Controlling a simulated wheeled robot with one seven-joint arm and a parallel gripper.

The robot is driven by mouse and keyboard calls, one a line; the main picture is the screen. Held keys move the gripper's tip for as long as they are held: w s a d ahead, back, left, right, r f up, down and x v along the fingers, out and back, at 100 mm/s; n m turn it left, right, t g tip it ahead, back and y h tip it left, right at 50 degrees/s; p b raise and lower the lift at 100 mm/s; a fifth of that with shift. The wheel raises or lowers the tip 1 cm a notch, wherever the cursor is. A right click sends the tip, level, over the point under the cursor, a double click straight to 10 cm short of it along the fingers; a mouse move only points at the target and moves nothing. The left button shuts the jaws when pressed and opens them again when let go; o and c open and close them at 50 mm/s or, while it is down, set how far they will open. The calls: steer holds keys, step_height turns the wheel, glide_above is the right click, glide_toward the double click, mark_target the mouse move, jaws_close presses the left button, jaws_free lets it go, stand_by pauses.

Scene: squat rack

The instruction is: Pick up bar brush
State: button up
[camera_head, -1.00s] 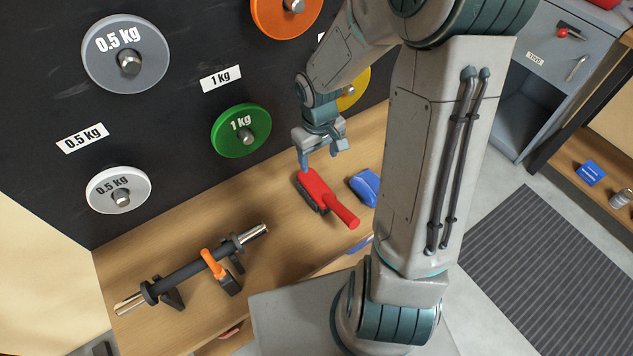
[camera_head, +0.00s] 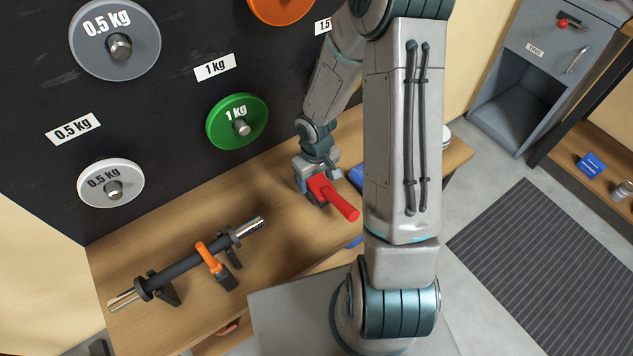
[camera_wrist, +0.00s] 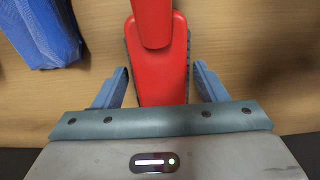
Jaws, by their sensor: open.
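The bar brush, red with a long handle and dark bristles (camera_head: 335,196), lies on the wooden bench top (camera_head: 200,228). In the wrist view the red brush (camera_wrist: 158,75) lies between the two blue fingers of my gripper (camera_wrist: 160,84). The fingers stand apart, with a gap on each side of the brush head. In the head view my gripper (camera_head: 316,186) is down around the head end of the brush and hides part of it. My gripper is open.
A blue object (camera_wrist: 40,32) lies beside the brush; my arm partly hides it in the head view. A small barbell (camera_head: 185,265) rests on stands at the left, with an orange-handled tool (camera_head: 212,262) against it. The weight-plate wall (camera_head: 160,140) rises behind.

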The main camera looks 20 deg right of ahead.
steer(key=shift+f, duration=0.65)
steer(key=c, duration=1.1)
steer(key=shift+c, duration=0.2)
steer(key=shift+r, duration=0.1)
